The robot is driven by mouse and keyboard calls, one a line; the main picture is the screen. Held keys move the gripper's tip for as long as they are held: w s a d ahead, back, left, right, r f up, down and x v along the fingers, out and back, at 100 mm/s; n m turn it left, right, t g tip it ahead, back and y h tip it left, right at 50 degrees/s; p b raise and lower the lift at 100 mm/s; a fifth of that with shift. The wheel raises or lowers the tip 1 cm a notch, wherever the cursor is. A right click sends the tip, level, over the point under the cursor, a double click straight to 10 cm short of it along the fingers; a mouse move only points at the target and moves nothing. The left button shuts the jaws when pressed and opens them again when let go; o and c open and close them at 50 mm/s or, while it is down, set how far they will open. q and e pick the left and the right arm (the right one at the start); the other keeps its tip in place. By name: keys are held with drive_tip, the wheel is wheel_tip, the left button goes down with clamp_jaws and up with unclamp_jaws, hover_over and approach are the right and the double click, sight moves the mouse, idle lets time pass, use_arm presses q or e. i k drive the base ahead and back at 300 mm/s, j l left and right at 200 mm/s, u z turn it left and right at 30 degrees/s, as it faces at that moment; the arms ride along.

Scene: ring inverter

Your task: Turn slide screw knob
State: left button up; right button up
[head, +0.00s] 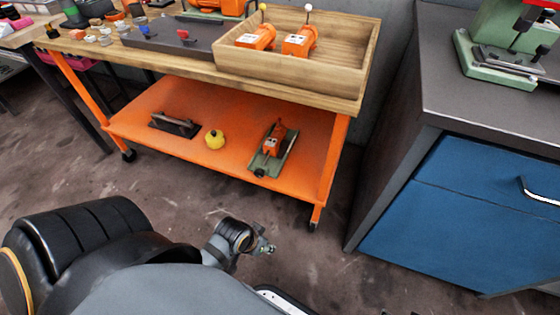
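A green slide-like device (272,152) with an orange motor-like part on it lies on the orange lower shelf of the workbench. A small dark round end shows at its near tip; I cannot tell whether it is the slide screw knob. A jointed end of my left arm, seemingly with the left gripper (266,248), shows low in the middle of the head view, well below and apart from the shelf. Its fingers are too small and unclear to tell open from shut. My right gripper is not in view.
The orange shelf (220,110) also holds a yellow round item (214,139) and a dark block (174,125). A wooden tray (345,75) with orange motors stands on the benchtop. A blue-fronted cabinet (450,215) bears a green machine (500,50). The floor between is clear.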

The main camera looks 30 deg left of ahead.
sight(260, 173)
drive_tip(key=j+z, duration=0.1)
drive_tip(key=j, duration=0.3)
drive_tip(key=k+j+z, duration=0.15)
drive_tip(key=j, duration=0.25)
drive_tip(key=j+z, duration=0.1)
drive_tip(key=j, duration=0.35)
drive_tip(key=k+j+z, duration=0.15)
drive_tip(key=j, duration=0.2)
drive_tip(key=k+j+z, duration=0.1)
drive_tip(key=j, duration=0.3)
drive_tip(key=k+j+z, duration=0.15)
drive_tip(key=j, duration=0.2)
drive_tip(key=k+j+z, duration=0.1)
drive_tip(key=j, duration=0.3)
drive_tip(key=k, duration=0.1)
